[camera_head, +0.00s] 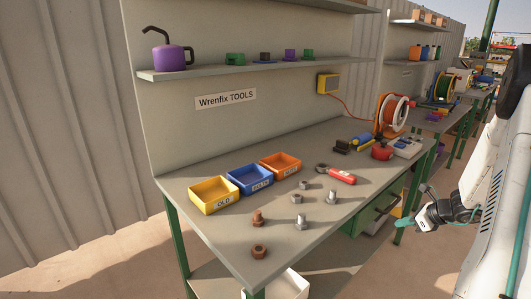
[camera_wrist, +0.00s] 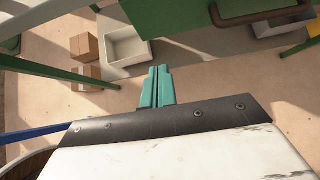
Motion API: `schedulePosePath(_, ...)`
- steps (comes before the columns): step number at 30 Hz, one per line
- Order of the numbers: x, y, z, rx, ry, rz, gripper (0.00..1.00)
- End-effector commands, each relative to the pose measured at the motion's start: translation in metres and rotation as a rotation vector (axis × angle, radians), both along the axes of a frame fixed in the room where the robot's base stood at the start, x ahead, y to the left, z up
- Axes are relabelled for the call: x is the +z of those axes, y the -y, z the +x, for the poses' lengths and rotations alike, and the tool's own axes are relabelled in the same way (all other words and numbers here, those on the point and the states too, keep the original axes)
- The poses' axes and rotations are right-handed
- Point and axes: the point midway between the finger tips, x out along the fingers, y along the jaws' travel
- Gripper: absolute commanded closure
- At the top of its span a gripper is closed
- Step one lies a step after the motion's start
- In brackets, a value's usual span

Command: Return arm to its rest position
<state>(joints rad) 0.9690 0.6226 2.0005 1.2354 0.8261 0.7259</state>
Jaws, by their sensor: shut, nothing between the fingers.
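My gripper (camera_head: 401,222) is at the right of the head view, out past the front edge of the workbench (camera_head: 220,238) and apart from it. In the wrist view its two teal fingers (camera_wrist: 157,72) are together with nothing between them. They point toward the floor and the open space under the bench. My white arm comes in from the right edge of the head view.
Yellow (camera_head: 213,195), blue (camera_head: 248,179) and orange (camera_head: 280,164) bins stand on the bench, with several bolts and nuts nearby. A green drawer cabinet (camera_head: 370,217) sits under the bench near my gripper. Cardboard boxes (camera_wrist: 84,46) and a white bin (camera_wrist: 126,46) are below.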

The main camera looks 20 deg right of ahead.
Motion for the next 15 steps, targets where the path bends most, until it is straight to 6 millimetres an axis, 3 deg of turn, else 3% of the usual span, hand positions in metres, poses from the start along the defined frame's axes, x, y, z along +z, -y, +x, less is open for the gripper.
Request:
schedulePosePath(4, 0.0, -0.006, -0.003, 0.078, 0.018, -0.032, 1.0)
schedulePosePath(7, -0.006, -0.032, -0.021, 0.242, 0.015, -0.058, 1.0)
schedulePosePath(15, 0.06, -0.13, -0.056, 0.826, 0.065, -0.231, 1.0)
